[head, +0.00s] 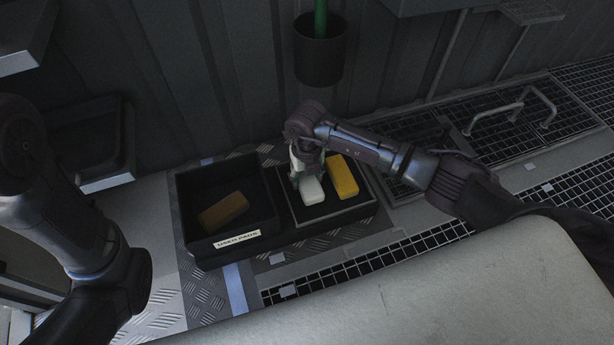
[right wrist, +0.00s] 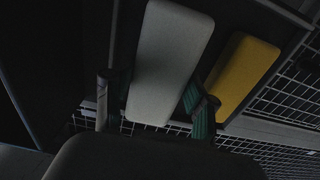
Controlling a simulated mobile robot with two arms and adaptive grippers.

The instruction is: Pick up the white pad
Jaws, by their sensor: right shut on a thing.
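The white pad (head: 311,189) lies in the black tray (head: 352,209), left of a yellow pad (head: 343,176). It also shows in the right wrist view (right wrist: 168,62), with one finger on each side of it. My right gripper (head: 308,178) reaches down over the white pad from above and is shut on it; its fingers show in the right wrist view (right wrist: 152,112). The gripper hides the far part of the pad in the head view. My left arm comes in at the left of the head view; its gripper is out of view.
A black bin labelled "USED PADS" (head: 237,241) stands left of the tray and holds a brown pad (head: 223,211). A dark cup (head: 319,57) with a green thing in it is on the wall behind. Floor grating (head: 408,244) and a pale surface lie in front.

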